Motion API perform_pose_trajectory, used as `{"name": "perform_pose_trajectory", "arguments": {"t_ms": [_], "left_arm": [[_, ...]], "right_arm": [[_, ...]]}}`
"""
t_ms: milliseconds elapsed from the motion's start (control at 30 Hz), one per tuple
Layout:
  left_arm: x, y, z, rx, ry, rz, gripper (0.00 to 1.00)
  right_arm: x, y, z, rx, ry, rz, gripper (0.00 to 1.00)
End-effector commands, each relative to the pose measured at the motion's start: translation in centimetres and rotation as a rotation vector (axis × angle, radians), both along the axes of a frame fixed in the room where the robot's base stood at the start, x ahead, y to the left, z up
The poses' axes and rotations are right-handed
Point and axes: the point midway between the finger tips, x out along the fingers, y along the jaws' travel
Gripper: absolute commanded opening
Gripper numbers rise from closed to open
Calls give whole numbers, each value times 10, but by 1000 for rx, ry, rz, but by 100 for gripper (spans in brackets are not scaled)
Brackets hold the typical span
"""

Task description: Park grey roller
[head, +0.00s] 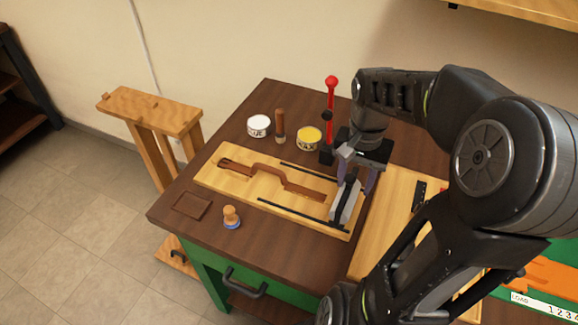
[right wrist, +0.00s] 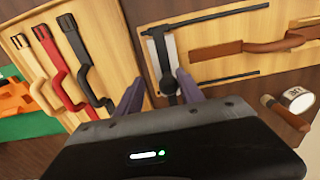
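The grey roller (head: 346,203), a pale grey bar with a black handle, lies at the right end of the light wooden board (head: 210,180). It also shows in the right wrist view (right wrist: 155,62), with the black part running toward my gripper. My right gripper (head: 356,178) is above the roller's far end. In the right wrist view its two fingers (right wrist: 160,92) stand apart on either side of the black part, with gaps visible, so it looks open. Whether the fingertips touch the roller is hard to tell. My left gripper is out of view.
The board also carries a brown strap piece (head: 268,174) and two black rails. Behind it stand a white tin (head: 259,126), a yellow tin (head: 308,138) and a red-topped post (head: 331,84). A wooden-knobbed tool (head: 231,216) stands in front. A strap panel (right wrist: 75,30) lies alongside.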

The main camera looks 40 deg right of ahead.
Motion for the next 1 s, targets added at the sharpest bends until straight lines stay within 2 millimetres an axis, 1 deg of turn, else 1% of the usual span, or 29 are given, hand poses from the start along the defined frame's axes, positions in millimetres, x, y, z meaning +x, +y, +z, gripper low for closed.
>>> {"name": "perform_pose_trajectory", "arguments": {"t_ms": [300,433,1000], "left_arm": [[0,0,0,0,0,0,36],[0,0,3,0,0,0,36],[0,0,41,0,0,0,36]], "right_arm": [[2,1,0,0,-3,3,44],[2,1,3,0,-4,3,44],[3,1,52,-1,-7,3,44]]}}
